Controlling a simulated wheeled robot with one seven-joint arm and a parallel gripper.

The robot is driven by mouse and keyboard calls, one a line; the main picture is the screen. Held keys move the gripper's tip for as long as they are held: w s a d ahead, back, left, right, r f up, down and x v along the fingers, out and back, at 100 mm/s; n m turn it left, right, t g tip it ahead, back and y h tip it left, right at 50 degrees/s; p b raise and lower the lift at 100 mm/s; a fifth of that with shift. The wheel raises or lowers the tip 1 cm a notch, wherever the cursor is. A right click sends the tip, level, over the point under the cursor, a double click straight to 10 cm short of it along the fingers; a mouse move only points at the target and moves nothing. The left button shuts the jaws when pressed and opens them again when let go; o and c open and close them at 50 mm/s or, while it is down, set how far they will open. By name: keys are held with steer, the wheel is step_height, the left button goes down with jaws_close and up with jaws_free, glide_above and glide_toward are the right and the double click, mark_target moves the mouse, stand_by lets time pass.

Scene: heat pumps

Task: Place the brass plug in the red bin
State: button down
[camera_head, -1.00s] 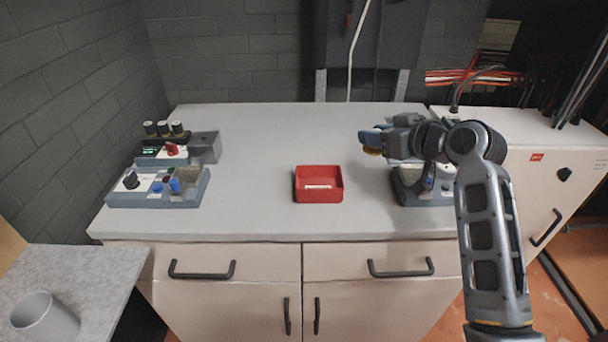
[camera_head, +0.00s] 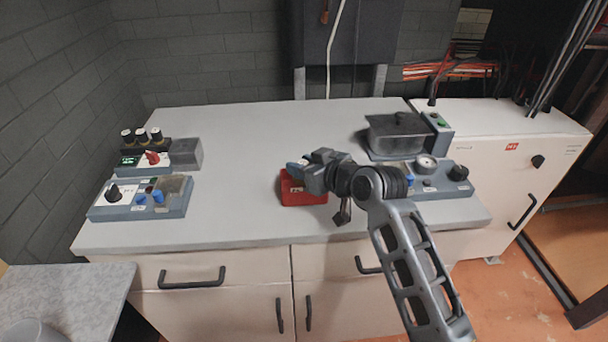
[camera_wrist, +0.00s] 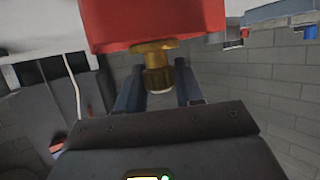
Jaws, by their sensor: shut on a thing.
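The red bin (camera_head: 300,198) sits on the grey worktop, left of my arm and partly covered by my gripper in the head view. My gripper (camera_head: 297,165) is over the bin's back part. In the wrist view the brass plug (camera_wrist: 156,66) is between the two fingers of my gripper (camera_wrist: 160,82), which is shut on it. The red bin also shows in the wrist view (camera_wrist: 150,20), close to the plug's far end; I cannot tell whether they touch. The plug is not visible in the head view.
A control panel with a black knob and blue buttons (camera_head: 120,208) stands at the left. Another panel with a gauge (camera_head: 440,190) and a dark lidded box (camera_head: 397,135) stand right of my arm. The worktop (camera_head: 250,130) behind the bin is clear.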

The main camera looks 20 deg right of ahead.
step_height(320, 180, down, 3)
steer(key=shift+f, duration=0.2)
steer(key=shift+f, duration=0.15)
steer(key=shift+s+f+b, duration=0.25)
steer(key=shift+f+b, duration=0.2)
steer(key=shift+f, duration=0.3)
steer(key=c, duration=1)
jaws_free()
steer(key=shift+f, duration=0.1)
steer(key=shift+r+p, duration=0.3)
steer(key=v, duration=0.4)
steer(key=r+v, duration=0.1)
steer(key=v, duration=0.7)
steer(key=shift+w+r, duration=0.25)
steer(key=shift+r, duration=0.05)
